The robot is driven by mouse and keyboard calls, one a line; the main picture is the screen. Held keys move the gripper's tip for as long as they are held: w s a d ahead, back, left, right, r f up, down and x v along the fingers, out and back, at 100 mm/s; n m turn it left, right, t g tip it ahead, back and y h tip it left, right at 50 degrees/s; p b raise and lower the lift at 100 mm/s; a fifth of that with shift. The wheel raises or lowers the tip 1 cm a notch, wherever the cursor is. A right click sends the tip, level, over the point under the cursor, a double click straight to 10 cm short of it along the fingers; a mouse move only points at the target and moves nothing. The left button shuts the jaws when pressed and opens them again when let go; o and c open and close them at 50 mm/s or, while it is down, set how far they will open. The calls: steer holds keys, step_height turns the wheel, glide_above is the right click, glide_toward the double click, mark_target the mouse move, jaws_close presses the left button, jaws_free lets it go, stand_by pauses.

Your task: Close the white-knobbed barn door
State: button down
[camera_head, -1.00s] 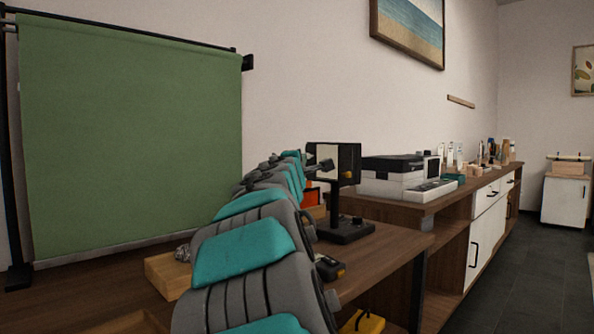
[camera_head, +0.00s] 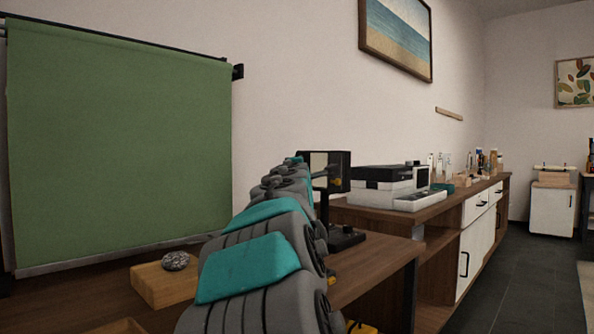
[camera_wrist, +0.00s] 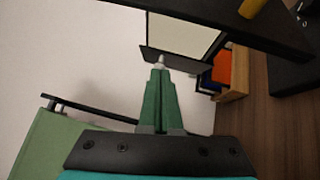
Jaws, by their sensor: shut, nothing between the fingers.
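The lamp (camera_head: 329,167) is a black-framed panel with a pale face, on a black stand on the wooden table. In the wrist view its pale face (camera_wrist: 185,36) is at the top, with a dark barn door flap (camera_wrist: 178,64) along the lower edge. A small white knob (camera_wrist: 160,61) shows on that flap, right at my fingertips. My gripper (camera_wrist: 160,72) has green fingers, shut and empty, pointing at the knob. I cannot tell whether they touch it. In the head view my arm hides the fingers and part of the lamp.
A green backdrop (camera_head: 115,140) hangs at the left. A wooden block with a grey stone (camera_head: 176,260) lies on the table. A white and black machine (camera_head: 390,186) stands on the counter behind. An orange item (camera_wrist: 221,68) is beside the lamp. Dark floor is free at the right.

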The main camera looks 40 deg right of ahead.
steer(key=y, duration=0.1)
steer(key=n+t, duration=0.1)
steer(key=d+n+t+y, duration=0.1)
steer(key=shift+s+y, duration=0.25)
steer(key=shift+y, duration=0.05)
steer(key=shift+s+d, duration=0.3)
steer(key=shift+d, duration=0.15)
stand_by(0.7)
